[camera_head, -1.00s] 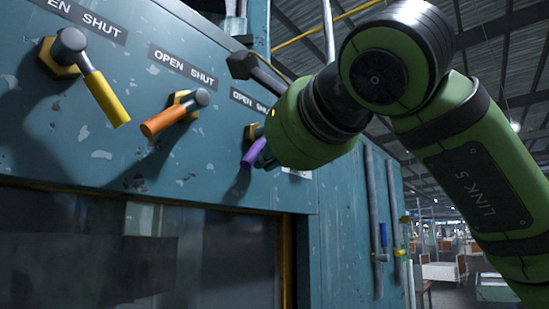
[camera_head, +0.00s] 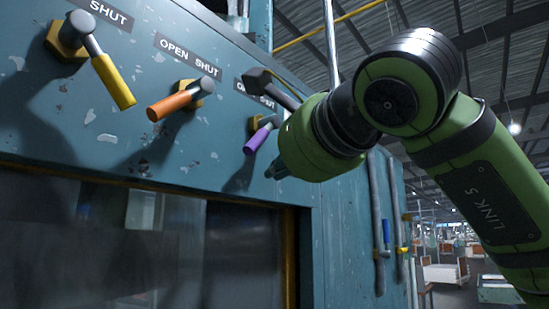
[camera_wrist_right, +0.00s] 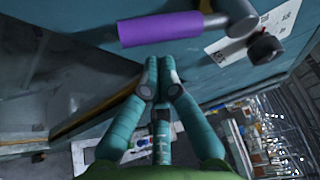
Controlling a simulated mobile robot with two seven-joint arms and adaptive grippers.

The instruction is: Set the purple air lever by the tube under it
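The purple air lever (camera_head: 257,139) is on the blue panel, its handle slanting down and to the left from its pivot. In the right wrist view the purple handle (camera_wrist_right: 160,29) lies across the top, on a grey arm. My right gripper (camera_head: 277,170) is just below and to the right of the lever in the head view. In the right wrist view its teal fingertips (camera_wrist_right: 159,66) are together and empty, a little below the handle with a gap between. I cannot make out a tube under the lever. My left gripper is not in view.
An orange lever (camera_head: 174,104) and a yellow lever (camera_head: 113,81) stand out from the panel to the left. A dark window (camera_head: 240,255) is below. Pipes (camera_head: 377,220) run down the side wall. A white label (camera_wrist_right: 275,25) is near the lever's pivot.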

